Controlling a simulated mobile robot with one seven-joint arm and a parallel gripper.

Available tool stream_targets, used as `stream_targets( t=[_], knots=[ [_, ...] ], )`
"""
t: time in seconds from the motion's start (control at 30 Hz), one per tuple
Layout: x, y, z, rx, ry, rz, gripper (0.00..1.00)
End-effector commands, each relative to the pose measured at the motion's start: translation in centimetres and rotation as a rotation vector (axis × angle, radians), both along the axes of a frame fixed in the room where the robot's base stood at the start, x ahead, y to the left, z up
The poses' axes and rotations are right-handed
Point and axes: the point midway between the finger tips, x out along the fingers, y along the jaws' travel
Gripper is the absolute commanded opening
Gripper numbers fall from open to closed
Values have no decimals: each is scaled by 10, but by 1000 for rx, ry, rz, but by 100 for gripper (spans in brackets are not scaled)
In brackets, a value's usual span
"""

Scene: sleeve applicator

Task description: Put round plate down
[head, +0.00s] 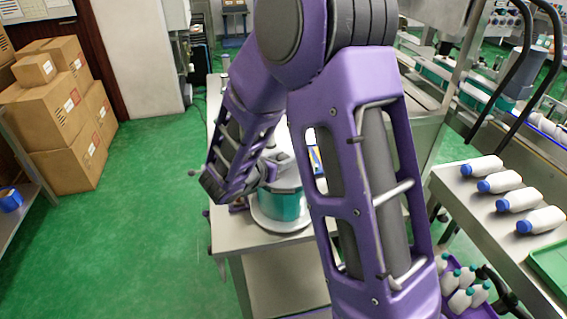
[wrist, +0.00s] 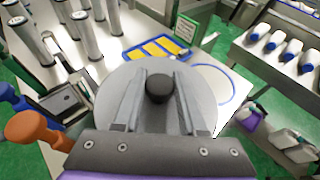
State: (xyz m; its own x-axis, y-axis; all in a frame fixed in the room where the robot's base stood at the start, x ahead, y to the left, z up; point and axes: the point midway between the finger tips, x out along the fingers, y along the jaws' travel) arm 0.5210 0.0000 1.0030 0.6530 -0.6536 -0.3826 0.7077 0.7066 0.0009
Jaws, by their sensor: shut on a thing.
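The round plate (wrist: 118,85) is a grey disc with a black knob (wrist: 158,88) at its centre, seen from above in the wrist view. My gripper (wrist: 160,80) has its two fingers on either side of the knob and is shut on it. In the head view my gripper (head: 272,165) is over a teal cylinder (head: 283,206), with the pale disc edge (head: 290,189) at the cylinder's top. Whether the plate touches the cylinder I cannot tell. The cylinder stands on a wider white round base (head: 280,225). My arm hides part of this area.
The steel table (head: 240,235) carries upright metal cylinders (wrist: 88,35), a yellow-and-blue tray (wrist: 157,48) and a blue ring outline (wrist: 235,84). Orange (wrist: 35,127) and blue handles stand at the left edge. White bottles (head: 500,182) lie on a table at right.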

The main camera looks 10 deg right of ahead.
Motion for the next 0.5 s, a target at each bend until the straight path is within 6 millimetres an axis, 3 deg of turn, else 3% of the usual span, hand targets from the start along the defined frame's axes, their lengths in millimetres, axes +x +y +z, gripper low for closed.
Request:
stream_targets(
  t=[0.07, 0.5],
  knots=[
    [0, 0, -10, -1, 1, -1, 0],
    [0, 0, -17, 0, -2, 1, 0]
  ],
)
